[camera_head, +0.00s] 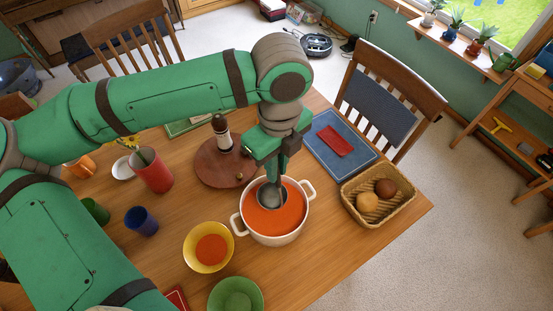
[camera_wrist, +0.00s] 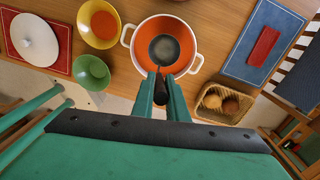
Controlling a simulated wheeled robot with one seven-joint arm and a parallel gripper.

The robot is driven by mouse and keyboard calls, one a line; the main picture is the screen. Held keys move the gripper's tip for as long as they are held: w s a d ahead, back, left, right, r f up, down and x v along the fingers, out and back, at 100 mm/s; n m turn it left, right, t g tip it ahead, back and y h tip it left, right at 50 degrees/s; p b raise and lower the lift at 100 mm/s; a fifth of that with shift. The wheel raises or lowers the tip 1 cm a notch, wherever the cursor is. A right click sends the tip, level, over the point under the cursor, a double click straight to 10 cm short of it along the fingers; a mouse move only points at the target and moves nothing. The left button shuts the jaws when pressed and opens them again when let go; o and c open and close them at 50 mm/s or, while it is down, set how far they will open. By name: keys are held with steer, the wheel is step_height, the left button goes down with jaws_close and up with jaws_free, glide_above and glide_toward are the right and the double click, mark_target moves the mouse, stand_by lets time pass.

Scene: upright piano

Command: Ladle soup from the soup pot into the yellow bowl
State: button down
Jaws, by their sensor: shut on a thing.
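The cream two-handled soup pot (camera_head: 274,240) stands on the wooden table, filled with orange-red soup (camera_head: 288,217). My gripper (camera_head: 274,167) is above the pot, shut on the handle of the dark grey ladle (camera_head: 271,196). The ladle's bowl is at the soup in the pot; in the wrist view the ladle (camera_wrist: 165,49) is inside the pot's rim, and its bowl looks dark with no clear soup in it. The yellow bowl (camera_head: 189,254) sits left of the pot, apart from it, with orange-red soup in its bottom. It also shows in the wrist view (camera_wrist: 86,30).
A wicker basket with rolls (camera_head: 376,216) and a blue placemat (camera_head: 340,145) with a red napkin lie right of the pot. A round wooden board (camera_head: 213,171) with a mill is behind. A green bowl (camera_head: 236,297) is in front. Cups and a red vase (camera_head: 152,170) stand left.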

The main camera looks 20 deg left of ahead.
steer(key=shift+f, duration=4.8)
steer(key=shift+r, duration=0.1)
steer(key=shift+r, duration=6.9)
